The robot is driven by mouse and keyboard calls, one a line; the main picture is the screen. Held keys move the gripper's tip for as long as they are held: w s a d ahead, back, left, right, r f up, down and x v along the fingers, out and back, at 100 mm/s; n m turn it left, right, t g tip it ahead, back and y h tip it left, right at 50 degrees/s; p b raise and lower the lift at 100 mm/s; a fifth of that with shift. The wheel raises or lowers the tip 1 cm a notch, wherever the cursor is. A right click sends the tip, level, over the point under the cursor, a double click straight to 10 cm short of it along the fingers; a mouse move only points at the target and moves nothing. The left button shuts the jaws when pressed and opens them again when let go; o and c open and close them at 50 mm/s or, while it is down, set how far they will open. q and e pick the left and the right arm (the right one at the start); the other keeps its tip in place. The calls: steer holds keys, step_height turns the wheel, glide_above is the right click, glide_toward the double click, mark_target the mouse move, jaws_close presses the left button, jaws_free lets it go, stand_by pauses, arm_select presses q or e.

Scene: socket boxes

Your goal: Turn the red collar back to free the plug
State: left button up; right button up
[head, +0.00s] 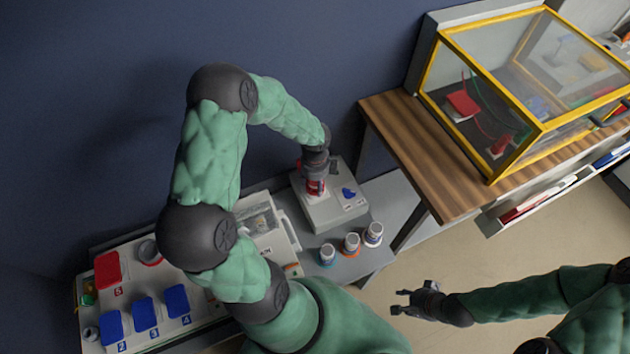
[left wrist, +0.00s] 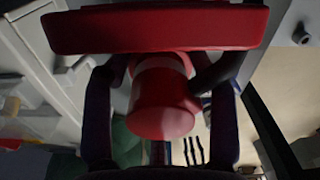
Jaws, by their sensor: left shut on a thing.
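My left gripper (head: 314,176) reaches down onto the grey socket box (head: 322,215) and is shut on the red collar (head: 313,187). In the left wrist view the red round body with a pale band (left wrist: 163,105) sits between the two dark fingers (left wrist: 160,125). A wide red flap (left wrist: 160,28) crosses the top of that view. Where collar and plug meet is hard to tell, as the fingers cover part of them. My right gripper (head: 408,299) is open and empty over the floor, far from the box.
A blue cover (head: 349,193) is on the same box. Three small capped jars (head: 350,243) stand in front. A larger panel (head: 190,315) with red and blue covers lies left. A wooden table (head: 392,125) with a yellow-framed glass case (head: 490,160) stands right.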

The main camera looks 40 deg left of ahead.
arm_select(q)
steer(key=n, duration=0.6)
steer(key=shift+d+f, duration=0.1)
steer(key=shift+d, duration=0.15)
stand_by(0.3)
steer(key=o, duration=1.1)
steer(key=shift+a, duration=0.1)
steer(key=shift+o, duration=0.2)
steer(key=shift+w, duration=0.1)
steer(key=shift+a+r, duration=0.1)
steer(key=shift+r, duration=3.95)
